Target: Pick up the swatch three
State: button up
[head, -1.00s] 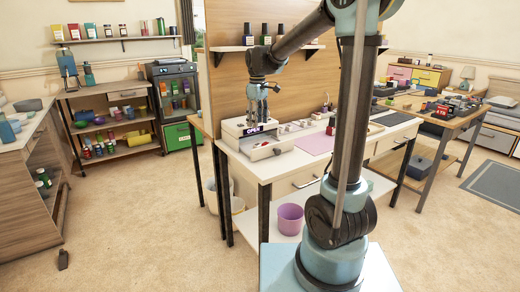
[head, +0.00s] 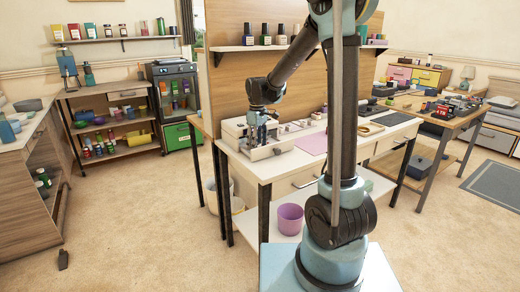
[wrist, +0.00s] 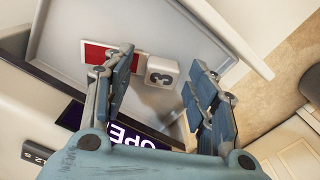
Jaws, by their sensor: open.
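Swatch three, a small white block marked "3" (wrist: 162,73), lies in a pale open drawer (wrist: 193,32) in the wrist view. A red rectangle with a white border (wrist: 97,54) is beside it; I cannot tell whether the two are joined. My gripper (wrist: 160,62) is open and empty, with one finger on each side of the block. The left finger covers part of the red rectangle. In the head view my gripper (head: 256,146) is down at the drawer of the white unit (head: 231,131), and the swatch cannot be made out there.
The dark "OPEN" sign (wrist: 128,137) is close below my fingers in the wrist view. The drawer walls surround the swatch. On the white desk, a pink mat (head: 312,144) and small items are to the right. A wooden panel (head: 232,90) stands behind.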

jog(key=shift+f, duration=0.1)
jog(key=c, duration=0.9)
jog(key=shift+c, duration=0.3)
